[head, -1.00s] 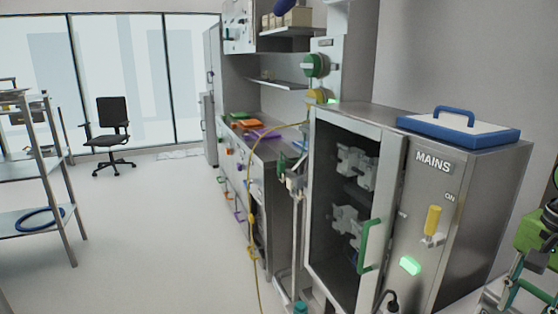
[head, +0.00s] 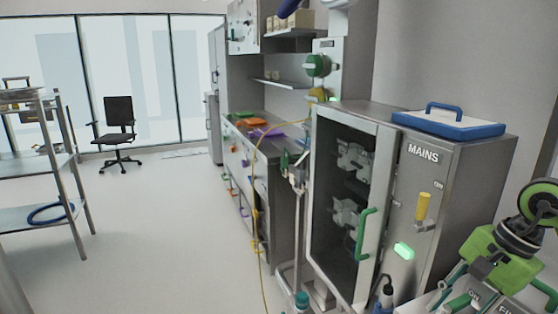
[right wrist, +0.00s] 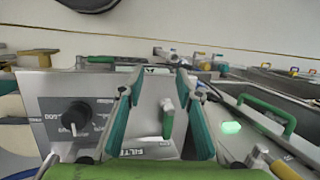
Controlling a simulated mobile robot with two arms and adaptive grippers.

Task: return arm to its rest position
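My right arm comes in at the lower right edge of the head view, with its green gripper body tilted down to the left. Its right gripper (head: 460,288) is beside the front of the metal cabinet, over a panel partly cut off by the frame. In the right wrist view the right gripper (right wrist: 160,88) has its two teal-padded fingers spread wide apart with nothing between them. Beyond the fingers is a panel with a black dial (right wrist: 76,116) and a green-handled switch (right wrist: 168,118). My left gripper is not in view.
The metal cabinet (head: 455,185) marked MAINS has a door with a green handle (head: 363,235), a yellow switch (head: 422,207) and a lit green lamp (head: 403,251). A blue-edged lid (head: 450,123) lies on top. A shelf rack (head: 75,190) stands left; the floor between is clear.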

